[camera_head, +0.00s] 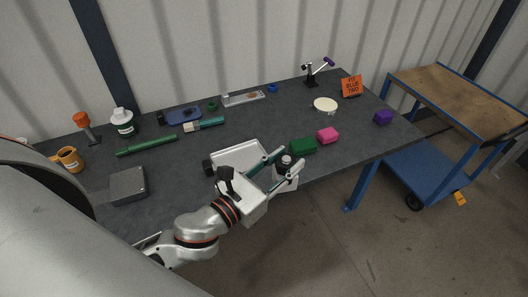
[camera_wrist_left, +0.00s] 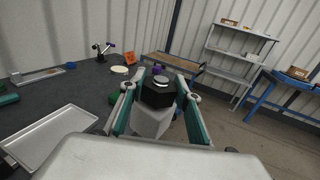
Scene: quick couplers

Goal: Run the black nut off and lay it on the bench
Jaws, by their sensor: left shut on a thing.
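The black nut (camera_wrist_left: 158,92) is a dark six-sided collar with a silver round end showing at its top. My left gripper (camera_wrist_left: 160,95) is shut on it, with one teal-padded finger on each side. In the head view the nut (camera_head: 286,160) shows between the fingers of my left gripper (camera_head: 280,163), near the front edge of the dark bench (camera_head: 240,125). A pale block (camera_wrist_left: 150,122) shows right below the nut; the fingers partly hide it, and I cannot tell how the nut joins it. My right gripper is not in view.
A shallow light tray (camera_head: 240,155) lies beside the gripper, with a small black round piece (camera_head: 208,167) at its left. A grey box (camera_head: 128,185) stands front left. The middle of the bench is mostly bare.

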